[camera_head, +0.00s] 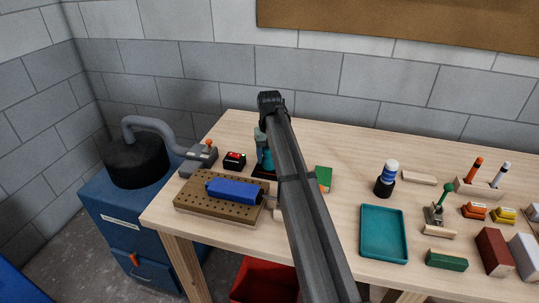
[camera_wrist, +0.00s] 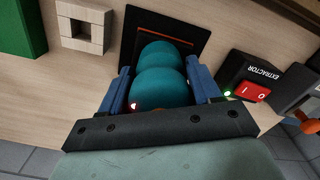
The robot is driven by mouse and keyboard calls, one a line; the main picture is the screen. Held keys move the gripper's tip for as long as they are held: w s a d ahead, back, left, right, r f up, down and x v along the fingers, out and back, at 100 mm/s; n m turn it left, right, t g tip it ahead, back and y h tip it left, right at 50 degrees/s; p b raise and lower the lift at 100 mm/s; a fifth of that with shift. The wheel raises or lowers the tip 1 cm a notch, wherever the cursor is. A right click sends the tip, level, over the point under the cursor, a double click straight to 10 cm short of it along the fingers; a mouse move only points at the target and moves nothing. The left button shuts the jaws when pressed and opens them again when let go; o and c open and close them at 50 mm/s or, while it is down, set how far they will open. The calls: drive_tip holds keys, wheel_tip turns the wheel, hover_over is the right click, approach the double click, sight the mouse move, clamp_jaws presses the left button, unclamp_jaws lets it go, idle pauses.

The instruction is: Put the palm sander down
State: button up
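The teal palm sander (camera_head: 268,161) is upright at the black square pad (camera_head: 262,174), behind the perforated board. In the wrist view the rounded teal sander (camera_wrist: 162,82) sits between the blue fingers of my gripper (camera_wrist: 163,88), which press close on both its sides. A small red light shows on it. The black pad (camera_wrist: 188,25) lies beyond and under the sander. I cannot tell whether the sander's base touches the pad. In the head view my gripper (camera_head: 262,143) is partly hidden by my arm.
The extractor switch box (camera_head: 235,160) stands left of the pad, its green lamp lit. A blue batten (camera_head: 235,190) lies on the perforated board (camera_head: 190,194). A green block (camera_head: 324,177) is to the right. A teal tray (camera_head: 364,235) and several tools are further right.

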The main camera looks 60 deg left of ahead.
drive_tip(key=o, duration=0.3)
wheel_tip(320, 180, up, 12)
drive_tip(key=shift+r, duration=0.15)
idle(0.6)
